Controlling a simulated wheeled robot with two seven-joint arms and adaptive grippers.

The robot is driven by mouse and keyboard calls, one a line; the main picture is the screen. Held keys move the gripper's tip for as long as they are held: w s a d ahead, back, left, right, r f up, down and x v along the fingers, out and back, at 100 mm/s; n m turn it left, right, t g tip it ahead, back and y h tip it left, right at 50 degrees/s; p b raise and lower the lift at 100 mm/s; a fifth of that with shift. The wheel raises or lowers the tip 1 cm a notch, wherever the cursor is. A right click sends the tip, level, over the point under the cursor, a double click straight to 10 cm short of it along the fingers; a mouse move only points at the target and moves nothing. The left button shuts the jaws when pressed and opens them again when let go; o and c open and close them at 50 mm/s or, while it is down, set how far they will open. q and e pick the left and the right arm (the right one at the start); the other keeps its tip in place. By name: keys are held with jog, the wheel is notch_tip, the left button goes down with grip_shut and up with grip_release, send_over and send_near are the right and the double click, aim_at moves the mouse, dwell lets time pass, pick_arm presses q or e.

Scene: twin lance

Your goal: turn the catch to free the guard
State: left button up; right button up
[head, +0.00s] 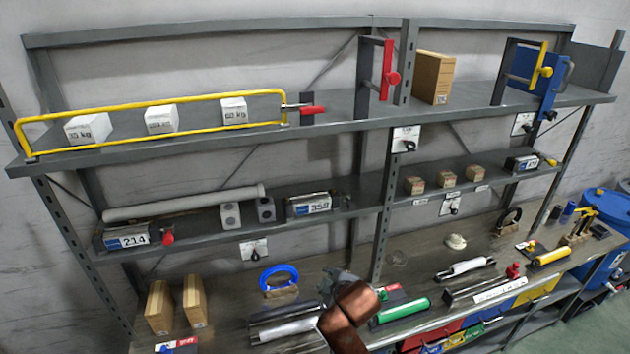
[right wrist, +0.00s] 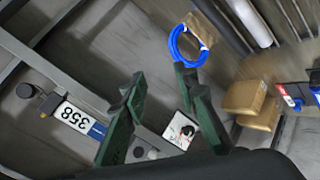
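The guard (head: 150,98) is a yellow rail frame along the front of the upper shelf at the left, in front of white weight-marked boxes. The catch (head: 308,110), with a red handle pointing right, sits at the guard's right end. My right gripper (head: 338,282) is low at the centre of the head view, well below the catch and apart from it. In the right wrist view its two dark fingers (right wrist: 158,84) are spread with nothing between them. Neither the guard nor the catch shows in the right wrist view. My left gripper is not in view.
The shelf unit's middle upright (head: 393,180) and middle shelf (head: 350,215) stand near my right arm. A box marked 358 (head: 312,206) and a blue ring (head: 279,278) are close to the gripper. A red lever (head: 390,75) stands right of the catch.

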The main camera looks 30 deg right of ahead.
aim_at(313, 112)
jog(key=w+r+n+t+h, duration=0.1)
jog(key=w+r+n+t, duration=0.15)
jog(key=r, duration=1.05)
jog(key=w+r+n+t, duration=0.2)
jog(key=w+r, duration=0.1)
jog(key=r, duration=1.1)
jog(key=s+a+r+n+t, duration=0.1)
jog(key=s+r, duration=0.2)
jog(key=r, duration=0.7)
jog(key=s+a+r+n+t, duration=0.1)
jog(key=s+r+t, duration=0.1)
jog(key=r, duration=0.8)
jog(key=shift+h, duration=0.4)
jog(key=x, duration=0.4)
jog(key=r+x, duration=0.1)
jog(key=x, duration=0.1)
jog(key=shift+d+r, duration=0.1)
jog(key=shift+d, duration=0.3)
jog(key=shift+w+d, duration=0.2)
jog(key=shift+w, duration=0.3)
jog(key=shift+a, duration=0.1)
grip_shut()
